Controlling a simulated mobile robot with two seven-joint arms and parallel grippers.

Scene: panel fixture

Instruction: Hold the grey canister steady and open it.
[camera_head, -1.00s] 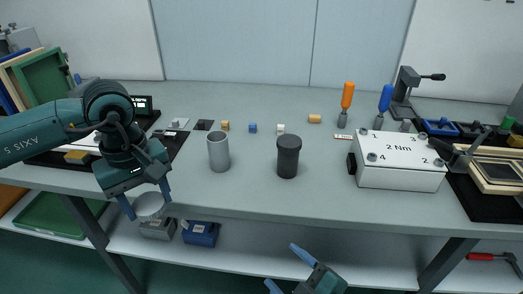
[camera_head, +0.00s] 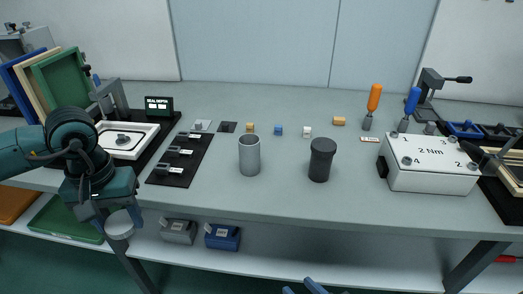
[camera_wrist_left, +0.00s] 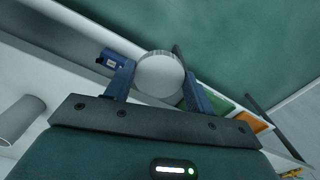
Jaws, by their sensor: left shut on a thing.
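The grey canister (camera_head: 249,157) stands upright on the bench, its top open and its hollow inside showing. My left gripper (camera_head: 119,219) is shut on a round light grey lid (camera_head: 121,229), held off the bench's front edge at left, well apart from the canister. In the left wrist view the lid (camera_wrist_left: 160,76) sits between the two blue fingers. The canister's side shows at the left of that view (camera_wrist_left: 20,120). My right gripper (camera_head: 302,288) is mostly cut off at the bottom edge; its blue fingertips are apart with nothing visible between them.
A dark lidded canister (camera_head: 320,161) stands to the right of the grey one. A white torque box (camera_head: 430,165) is further right. A black plate with small fixtures (camera_head: 180,160) lies to the left. Small blocks lie behind. The bench front between the canisters is clear.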

